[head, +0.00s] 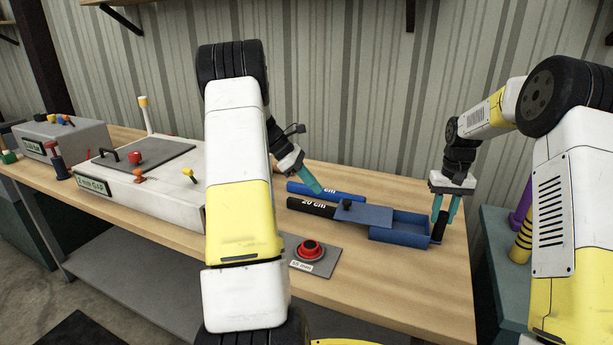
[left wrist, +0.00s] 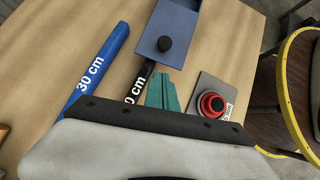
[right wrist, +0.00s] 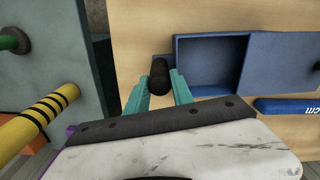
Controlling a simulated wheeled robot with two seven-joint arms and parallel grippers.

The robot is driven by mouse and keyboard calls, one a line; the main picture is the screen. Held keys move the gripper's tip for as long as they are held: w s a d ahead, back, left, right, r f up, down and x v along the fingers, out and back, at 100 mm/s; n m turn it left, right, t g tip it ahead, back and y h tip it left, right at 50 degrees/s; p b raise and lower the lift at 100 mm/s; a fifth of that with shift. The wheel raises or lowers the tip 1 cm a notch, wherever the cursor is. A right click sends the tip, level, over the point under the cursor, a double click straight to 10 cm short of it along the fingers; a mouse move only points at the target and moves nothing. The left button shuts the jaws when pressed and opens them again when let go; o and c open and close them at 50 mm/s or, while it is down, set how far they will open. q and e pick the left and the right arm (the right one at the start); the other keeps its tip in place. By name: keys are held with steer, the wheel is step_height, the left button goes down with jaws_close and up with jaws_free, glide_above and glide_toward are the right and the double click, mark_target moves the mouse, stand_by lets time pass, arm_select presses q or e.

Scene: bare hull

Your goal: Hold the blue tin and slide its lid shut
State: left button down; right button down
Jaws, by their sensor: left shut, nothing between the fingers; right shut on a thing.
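The blue tin (head: 400,239) lies on the wooden bench, its right part open and empty inside. Its blue lid (head: 372,214) is slid out to the left and carries a black knob (head: 347,203) near its left end. The lid and knob (left wrist: 165,43) also show in the left wrist view. My right gripper (head: 443,217) is shut on the tin's black handle (right wrist: 158,78) at its right end. My left gripper (head: 319,190) is shut and empty, apart from the knob and to its left. Its teal fingers (left wrist: 164,90) point toward the knob.
A blue 30 cm bar (left wrist: 95,75) and a black 20 cm bar (head: 310,207) lie left of the tin. A red button on a grey plate (head: 323,256) sits in front. A white box (head: 150,200) stands further left. The bench's right edge is close to my right gripper.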

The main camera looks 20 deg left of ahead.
steer(key=shift+f, duration=0.1)
arm_select(q)
steer(key=shift+w+d+f, duration=0.25)
steer(key=shift+d+f, duration=0.25)
steer(key=shift+d, duration=0.45)
steer(key=shift+w+d+f, duration=0.25)
steer(key=shift+d+f, duration=0.3)
steer(key=shift+d, duration=0.45)
steer(key=shift+w+d+f, duration=0.25)
steer(key=shift+d+f, duration=0.25)
steer(key=shift+d, duration=0.45)
glide_toward(371, 215)
steer(key=d+f, duration=0.1)
steer(key=d, duration=0.1)
steer(key=w+d, duration=0.1)
steer(key=d+f, duration=0.1)
steer(key=d, duration=0.1)
steer(key=shift+w+d+f, duration=0.3)
steer(key=shift+d+f, duration=0.05)
steer(key=shift+d, duration=0.35)
arm_select(e)
steer(key=shift+s+a, duration=0.1)
